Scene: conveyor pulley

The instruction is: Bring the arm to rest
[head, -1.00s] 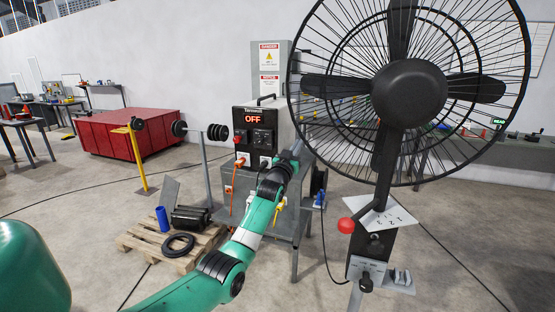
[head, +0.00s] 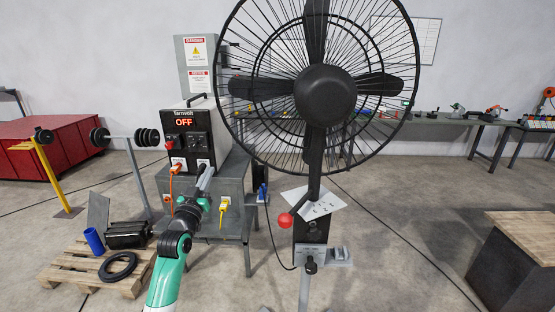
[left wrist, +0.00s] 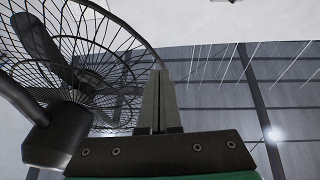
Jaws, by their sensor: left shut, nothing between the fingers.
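My left arm is green with dark joints and comes up from the bottom of the head view. Its gripper (head: 206,173) points up and away, in front of the lower right of the Tarnvolt box. In the left wrist view the two grey fingers (left wrist: 159,95) are together with nothing between them. The fingers point up toward the ceiling there, with the fan's cage (left wrist: 95,60) to their left. My right gripper is in neither view.
The Tarnvolt box (head: 188,135) reads OFF and stands on a grey cart (head: 232,180). A large black fan (head: 322,95) stands right of my arm, with a red-knobbed lever (head: 285,221). A pallet (head: 85,270) lies at left. Floor at right (head: 405,225) is mostly clear.

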